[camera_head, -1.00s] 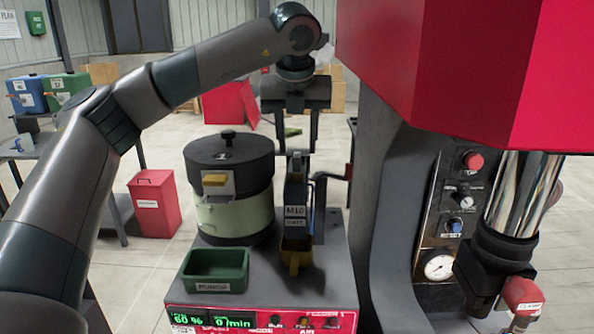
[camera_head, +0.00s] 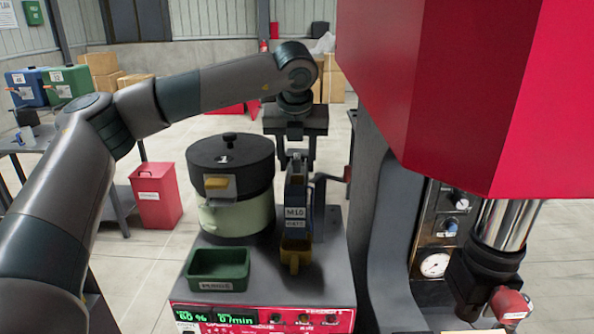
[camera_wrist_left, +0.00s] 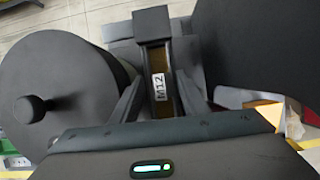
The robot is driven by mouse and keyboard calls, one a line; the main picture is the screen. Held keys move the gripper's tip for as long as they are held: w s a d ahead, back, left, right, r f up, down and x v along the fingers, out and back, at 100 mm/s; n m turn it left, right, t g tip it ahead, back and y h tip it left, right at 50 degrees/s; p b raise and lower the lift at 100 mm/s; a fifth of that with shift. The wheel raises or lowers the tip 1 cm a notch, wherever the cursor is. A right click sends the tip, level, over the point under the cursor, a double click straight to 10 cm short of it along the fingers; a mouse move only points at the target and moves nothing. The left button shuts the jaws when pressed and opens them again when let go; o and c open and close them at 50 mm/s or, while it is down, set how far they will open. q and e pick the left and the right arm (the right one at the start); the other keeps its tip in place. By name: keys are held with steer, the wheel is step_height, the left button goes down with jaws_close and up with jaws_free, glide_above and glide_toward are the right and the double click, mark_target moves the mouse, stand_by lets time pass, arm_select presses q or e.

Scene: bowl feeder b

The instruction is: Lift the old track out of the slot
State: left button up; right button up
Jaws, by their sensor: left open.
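My left gripper (camera_head: 296,160) is open above the bowl feeder, fingers pointing down, with the top of a narrow track between them. In the left wrist view, the dark track (camera_wrist_left: 158,62) carries a white label that reads M12 and lies between the open fingers of my left gripper (camera_wrist_left: 160,95). I cannot tell whether a finger touches it. In the head view, a blue-grey block (camera_head: 295,198) labelled M10 stands upright below the gripper, with a yellow piece (camera_head: 295,246) at its front. The slot itself is hidden. My right gripper is not in view.
The round bowl (camera_head: 228,158) with a black knobbed lid stands close left of the gripper. A green tray (camera_head: 218,284) sits at the front left of the feeder. A thin bent bracket (camera_head: 320,205) and the large red and grey machine (camera_head: 440,110) stand to the right.

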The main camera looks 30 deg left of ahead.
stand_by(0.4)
arm_select(q)
steer(key=c, duration=1)
steer(key=shift+o, duration=0.2)
steer(key=shift+r, duration=0.1)
